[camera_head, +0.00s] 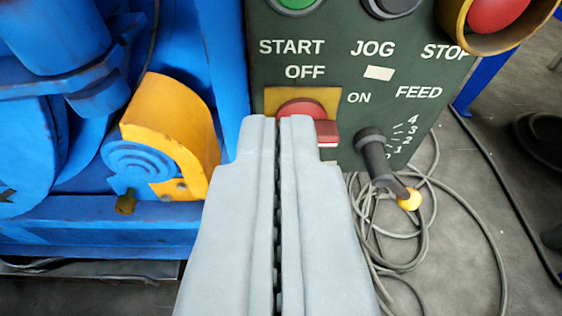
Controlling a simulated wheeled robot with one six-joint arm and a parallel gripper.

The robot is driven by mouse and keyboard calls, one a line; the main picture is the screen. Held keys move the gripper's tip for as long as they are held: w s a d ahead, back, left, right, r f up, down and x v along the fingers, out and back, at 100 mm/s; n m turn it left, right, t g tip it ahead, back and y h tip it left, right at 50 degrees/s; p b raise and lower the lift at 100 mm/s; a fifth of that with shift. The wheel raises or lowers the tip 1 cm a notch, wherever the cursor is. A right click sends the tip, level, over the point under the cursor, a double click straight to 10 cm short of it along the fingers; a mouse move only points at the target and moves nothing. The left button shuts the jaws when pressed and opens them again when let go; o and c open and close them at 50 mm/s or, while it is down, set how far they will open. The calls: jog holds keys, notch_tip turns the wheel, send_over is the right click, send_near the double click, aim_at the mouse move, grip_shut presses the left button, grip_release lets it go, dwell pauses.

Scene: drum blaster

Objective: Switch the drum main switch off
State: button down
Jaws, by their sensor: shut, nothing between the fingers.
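The drum main switch (300,106) is a red rotary switch on a yellow plate on the dark green control panel (345,20). The label OFF stands above it and ON to its right. A red handle end with a pale edge (327,132) shows right of my fingertips, pointing toward the right and a little down. My gripper (279,120) is shut and empty. Its fingertips cover the lower middle part of the switch. I cannot tell whether they touch it.
Above are a green START button (297,3), a dark JOG button (391,6) and a red STOP button (492,12) in a yellow collar. A FEED lever (380,160) with a yellow knob juts out at right. Blue machinery with a yellow guard (170,125) is left. Cables (425,240) lie on the floor.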

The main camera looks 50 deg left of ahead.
jog(key=shift+w+f, duration=0.25)
jog(key=shift+f, duration=0.35)
jog(key=shift+w+f, duration=0.25)
jog(key=shift+f, duration=0.35)
jog(key=shift+w+a, duration=0.1)
jog(key=w+a+f, duration=0.1)
jog(key=w+a, duration=0.1)
jog(key=w+a+f, duration=0.2)
jog(key=a, duration=0.1)
jog(key=w+a+f, duration=0.2)
jog(key=shift+a+f, duration=0.1)
jog(key=shift+a, duration=0.1)
jog(key=shift+s+f, duration=0.1)
jog(key=shift+f, duration=0.55)
